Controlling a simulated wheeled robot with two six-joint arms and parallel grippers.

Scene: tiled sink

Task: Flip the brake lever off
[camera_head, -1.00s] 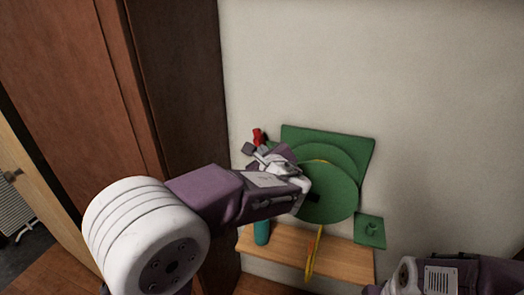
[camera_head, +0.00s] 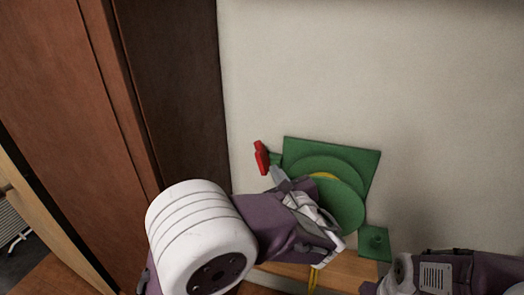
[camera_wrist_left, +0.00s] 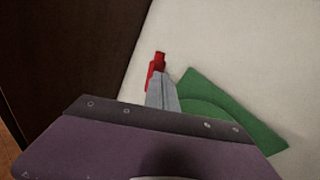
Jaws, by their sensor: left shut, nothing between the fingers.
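The red brake lever (camera_head: 261,158) stands at the left edge of a green wall-mounted reel (camera_head: 335,158), slightly tilted. It also shows in the left wrist view (camera_wrist_left: 157,66), just beyond the fingertips. My left gripper (camera_head: 279,176) is shut and empty. Its tips are just right of and below the lever in the head view; whether they touch it I cannot tell. My left wrist hides the lower left of the reel. Part of my right arm (camera_head: 435,275) shows at the bottom right; its fingers cannot be made out.
A wooden shelf (camera_head: 350,268) lies below the reel, with a small green square piece (camera_head: 374,242) at its right. A yellow strand (camera_head: 314,278) hangs down in front of it. A dark brown cabinet (camera_head: 180,100) stands at the left. The wall (camera_head: 430,100) to the right is bare.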

